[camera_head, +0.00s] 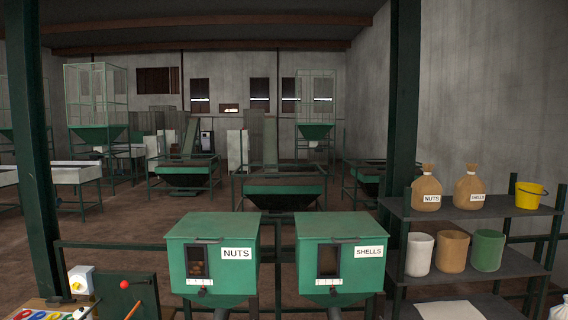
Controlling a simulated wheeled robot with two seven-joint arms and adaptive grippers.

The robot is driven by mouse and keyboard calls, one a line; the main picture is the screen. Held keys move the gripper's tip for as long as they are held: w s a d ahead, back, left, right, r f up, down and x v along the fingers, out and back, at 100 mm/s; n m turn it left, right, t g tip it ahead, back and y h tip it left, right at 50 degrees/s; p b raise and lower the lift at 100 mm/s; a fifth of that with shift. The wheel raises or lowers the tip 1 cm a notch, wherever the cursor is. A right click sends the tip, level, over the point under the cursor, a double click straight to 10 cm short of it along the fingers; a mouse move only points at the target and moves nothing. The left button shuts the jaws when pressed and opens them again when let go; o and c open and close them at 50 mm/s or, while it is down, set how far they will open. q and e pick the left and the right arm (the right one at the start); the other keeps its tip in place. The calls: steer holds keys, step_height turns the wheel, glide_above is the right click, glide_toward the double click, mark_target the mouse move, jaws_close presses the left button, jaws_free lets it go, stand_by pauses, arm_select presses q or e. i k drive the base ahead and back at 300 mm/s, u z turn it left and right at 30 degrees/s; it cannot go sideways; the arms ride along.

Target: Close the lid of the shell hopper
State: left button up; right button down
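The shell hopper (373,268) is a green box labelled SHELLS, right of the picture's middle. Its flat green top, the lid (337,224), appears to lie down over the box; I see no raised panel or open gap. The front has a dark window (328,261) and a small white plate with a lever below it. Neither of my grippers is in view.
A matching nut hopper (240,272) labelled NUTS stands to the left, its top also flat. A dark shelf (480,220) with labelled sacks, pots and a yellow bucket (529,196) is at right. A control panel (145,292) with levers is at lower left.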

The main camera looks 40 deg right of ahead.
mark_target(310, 225)
steer(key=u, duration=0.25)
steer(key=i, duration=1.45)
steer(key=z, duration=0.6)
